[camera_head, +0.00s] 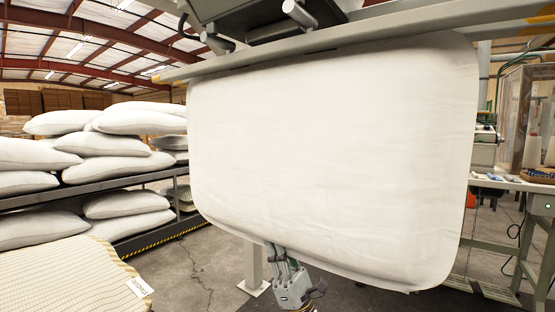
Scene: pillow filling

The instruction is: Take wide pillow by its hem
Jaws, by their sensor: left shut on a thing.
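The wide white pillow (330,150) hangs in front of me, its top edge against the underside of a grey machine beam. It looks broad and mostly flat, with rounded lower corners. My left gripper (276,250) comes up from below and is shut on the pillow's lower hem, left of the middle of that edge. Part of its fingers is hidden by the cloth. My right gripper is not in view.
The grey beam (330,50) runs across the top. A rack with stacked white pillows (110,145) stands at the left, above a striped, labelled mattress-like item (65,275) in the lower left. A workbench (505,183) stands at the right. Concrete floor shows between them.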

